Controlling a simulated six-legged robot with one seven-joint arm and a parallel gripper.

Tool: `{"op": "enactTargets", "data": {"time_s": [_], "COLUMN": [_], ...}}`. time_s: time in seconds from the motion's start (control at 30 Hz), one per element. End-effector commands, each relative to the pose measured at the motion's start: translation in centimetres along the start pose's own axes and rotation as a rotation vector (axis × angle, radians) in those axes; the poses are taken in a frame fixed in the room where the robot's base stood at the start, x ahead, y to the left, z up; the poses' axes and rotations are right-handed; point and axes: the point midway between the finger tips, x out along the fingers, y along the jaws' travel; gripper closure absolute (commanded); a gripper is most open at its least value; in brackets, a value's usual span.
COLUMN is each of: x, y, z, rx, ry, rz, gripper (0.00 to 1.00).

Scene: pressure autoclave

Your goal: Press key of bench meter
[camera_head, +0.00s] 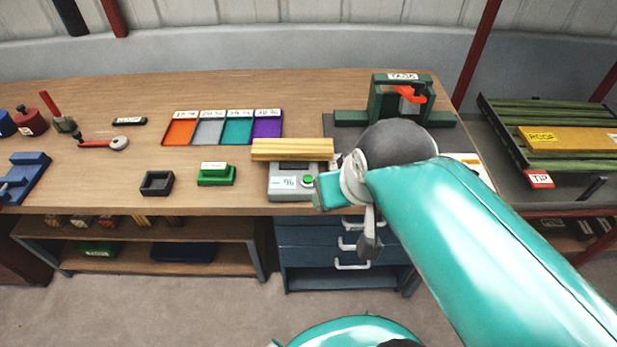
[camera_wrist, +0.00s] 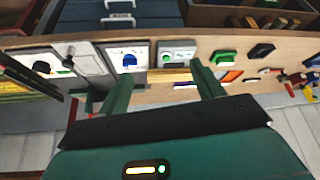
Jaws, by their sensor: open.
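The bench meter (camera_head: 290,194) is a grey box near the front edge of the wooden bench, with a small display and a round green key (camera_head: 308,181) on its front. Yellowish wooden strips (camera_head: 292,149) lie at its back. In the wrist view, which is turned around, the meter (camera_wrist: 178,47) and its green key (camera_wrist: 166,57) show beyond the fingertips. My gripper (camera_wrist: 162,71) is open with nothing between its fingers, apart from the key. In the head view my arm stands just right of the meter and hides part of its right side.
A green block (camera_head: 216,177) and a dark square holder (camera_head: 157,183) lie left of the meter. Coloured trays (camera_head: 221,142) lie behind them. A green press frame (camera_head: 378,100) stands behind my arm. A blue-buttoned box (camera_wrist: 128,61) is beside the meter. Drawers (camera_head: 340,255) are below.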

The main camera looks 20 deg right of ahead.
Motion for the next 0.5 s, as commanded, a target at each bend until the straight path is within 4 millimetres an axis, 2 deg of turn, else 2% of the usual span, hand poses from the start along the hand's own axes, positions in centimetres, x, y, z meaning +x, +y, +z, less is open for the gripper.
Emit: {"op": "enactTargets", "data": {"time_s": [0.03,0.3,0.33,0.5], "x": [0.01,0.01,0.01,0.01], "y": [0.00,0.00,0.00,0.00], "z": [0.00,0.00,0.00,0.00], "rx": [0.000,0.000,0.000,0.000], "ry": [0.000,0.000,0.000,0.000], "rz": [0.000,0.000,0.000,0.000], "gripper": [0.44,0.97,1.00,1.00]}}
